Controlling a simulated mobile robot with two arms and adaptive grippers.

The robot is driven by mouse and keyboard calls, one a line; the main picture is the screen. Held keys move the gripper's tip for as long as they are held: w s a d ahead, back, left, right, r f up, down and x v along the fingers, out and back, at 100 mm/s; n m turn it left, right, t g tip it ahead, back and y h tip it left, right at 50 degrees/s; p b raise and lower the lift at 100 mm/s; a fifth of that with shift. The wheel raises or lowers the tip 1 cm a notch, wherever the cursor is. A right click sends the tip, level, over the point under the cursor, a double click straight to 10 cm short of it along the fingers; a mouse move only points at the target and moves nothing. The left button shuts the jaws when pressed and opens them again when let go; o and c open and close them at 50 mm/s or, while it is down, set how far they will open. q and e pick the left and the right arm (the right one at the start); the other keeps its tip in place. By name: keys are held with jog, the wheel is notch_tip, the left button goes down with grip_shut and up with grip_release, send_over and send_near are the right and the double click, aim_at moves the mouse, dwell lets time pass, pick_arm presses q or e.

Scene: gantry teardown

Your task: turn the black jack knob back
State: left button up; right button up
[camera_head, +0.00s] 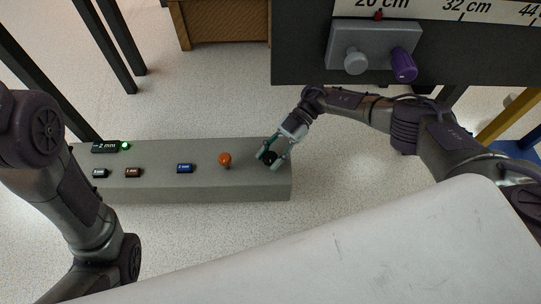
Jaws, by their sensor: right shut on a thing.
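The black jack knob (270,158) is on the right end of the top of a long grey block (205,188). My right gripper (271,159) reaches down to it from the upper right. Its fingers are around the knob and shut on it, hiding part of it. My left arm comes in from the left edge, but its gripper is not in view.
An orange knob (224,159) stands left of the black one. Blue (184,168), brown (134,172) and dark (99,173) small labelled blocks sit further left. A "2 mm" display (105,147) has a green light (126,146). A grey panel (375,45) with a purple knob (403,65) is above.

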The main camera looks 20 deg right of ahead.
jog(key=o, duration=1.2)
jog(key=shift+a, duration=0.1)
jog(key=shift+c, duration=0.2)
jog(key=v, duration=0.7)
jog(key=shift+w+d, duration=0.1)
jog(key=shift+d, duration=0.15)
